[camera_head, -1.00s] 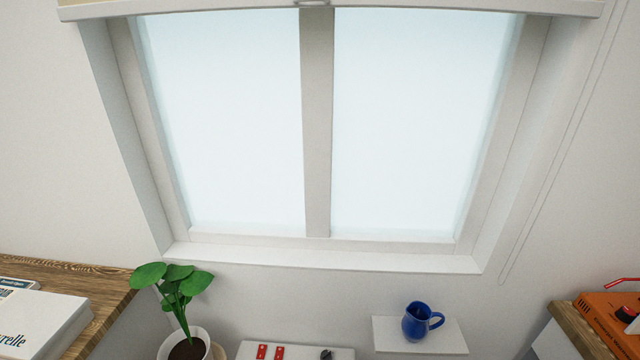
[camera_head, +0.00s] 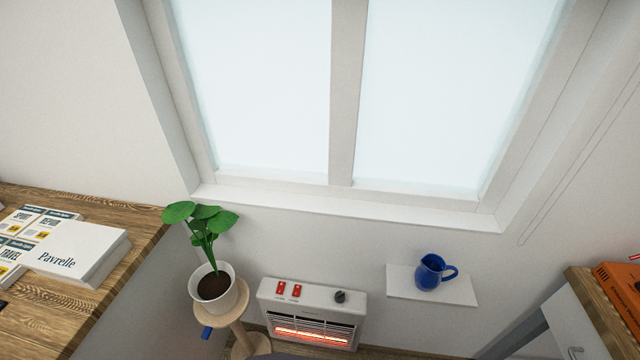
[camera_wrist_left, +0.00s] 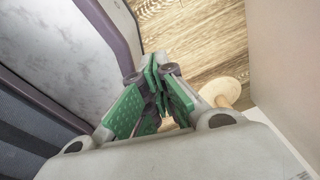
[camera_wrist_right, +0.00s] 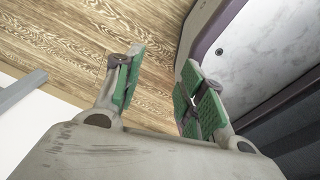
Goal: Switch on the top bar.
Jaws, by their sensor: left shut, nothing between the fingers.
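A white heater (camera_head: 362,306) stands low against the wall below the window in the head view. Two red switches (camera_head: 288,290) sit side by side at the left of its top, and a dark knob (camera_head: 340,296) is at the right. An orange glowing strip (camera_head: 312,337) shows in the lower part of the grille; the grille above it looks dark. The switch positions are too small to tell. My left gripper (camera_wrist_left: 156,72) is shut and empty in the left wrist view. My right gripper (camera_wrist_right: 162,68) is open and empty in the right wrist view. Neither gripper shows in the head view.
A potted plant (camera_head: 213,288) on a wooden stand (camera_head: 240,302) is close left of the heater. A blue jug (camera_head: 430,272) stands on a small white shelf (camera_head: 455,293) to the right. A wooden desk (camera_head: 120,262) with books is at left, an orange box (camera_head: 622,290) at right.

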